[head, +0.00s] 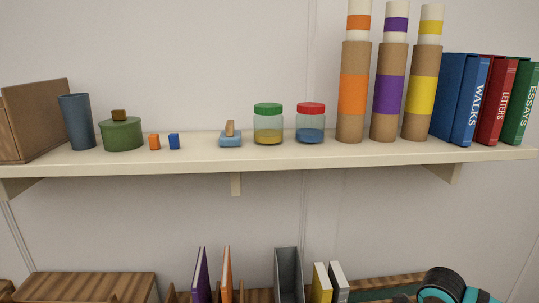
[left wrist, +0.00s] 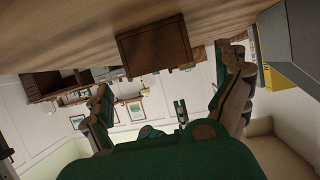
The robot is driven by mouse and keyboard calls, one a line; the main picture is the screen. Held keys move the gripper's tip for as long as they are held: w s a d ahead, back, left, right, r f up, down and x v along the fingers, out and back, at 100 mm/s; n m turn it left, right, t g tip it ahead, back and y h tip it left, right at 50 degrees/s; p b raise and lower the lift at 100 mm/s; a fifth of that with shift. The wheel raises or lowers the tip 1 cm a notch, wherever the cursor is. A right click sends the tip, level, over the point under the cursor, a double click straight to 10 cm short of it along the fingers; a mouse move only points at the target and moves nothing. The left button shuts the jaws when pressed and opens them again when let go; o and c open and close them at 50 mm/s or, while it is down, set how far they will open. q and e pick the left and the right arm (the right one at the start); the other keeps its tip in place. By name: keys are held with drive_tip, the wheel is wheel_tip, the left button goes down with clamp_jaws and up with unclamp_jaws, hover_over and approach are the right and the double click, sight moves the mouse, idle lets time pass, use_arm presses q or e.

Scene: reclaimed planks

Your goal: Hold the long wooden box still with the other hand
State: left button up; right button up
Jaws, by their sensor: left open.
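A long brown wooden box (head: 95,286) shows at the lower left of the head view, cut off by the bottom edge. In the left wrist view, which looks upside down, a dark wooden box (left wrist: 155,50) shows its end against the wooden surface (left wrist: 75,30). I cannot tell for sure that it is the same box. My left gripper (left wrist: 172,72) is open, its two green and tan fingers wide apart. The box end lies beyond and between the fingertips, with nothing visibly gripped.
Upright books (head: 202,275) and a grey holder (head: 288,272) stand right of the long box, low in the head view. A cream shelf (head: 300,160) above carries jars, tubes and books. A yellow item (left wrist: 268,77) is at the wrist view's right.

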use_arm(q)
drive_tip(key=v, duration=0.2)
drive_tip(key=shift+a+r+p, duration=0.15)
drive_tip(key=shift+a+p, duration=0.2)
